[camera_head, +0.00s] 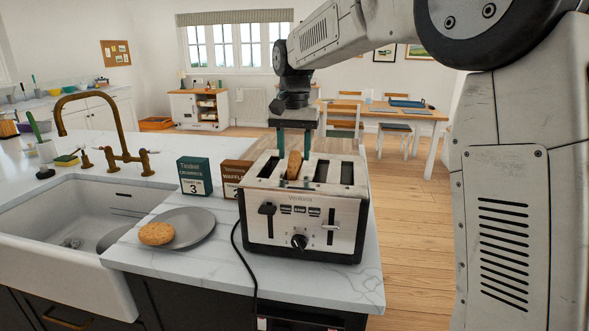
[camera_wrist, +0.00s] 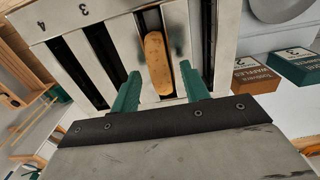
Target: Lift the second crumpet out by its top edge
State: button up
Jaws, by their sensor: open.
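A browned crumpet (camera_head: 294,166) stands on edge in the second slot from the left of the steel toaster (camera_head: 275,215), its top edge sticking out. In the wrist view the same crumpet (camera_wrist: 158,62) shows between the fingers. My gripper (camera_wrist: 160,72) is open, with one green finger on each side of the crumpet and visible gaps to it. In the head view my gripper (camera_head: 293,151) points down over the toaster. Another crumpet (camera_head: 156,234) lies flat on a grey plate (camera_head: 200,219). The lower part of the upright crumpet is hidden in the slot.
A green crumpet box (camera_head: 195,177) and a brown waffle box (camera_head: 234,178) stand left of the toaster. A white sink (camera_head: 60,225) with a brass tap (camera_head: 115,130) lies further left. The toaster's other slots look empty. The counter edge is close to the toaster's right.

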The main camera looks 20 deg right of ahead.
jog(key=shift+f, duration=0.75)
grip_shut()
jog(key=shift+r, duration=0.1)
notch_tip(320, 180, up, 19)
jog(key=shift+r, duration=0.2)
dwell(0.5)
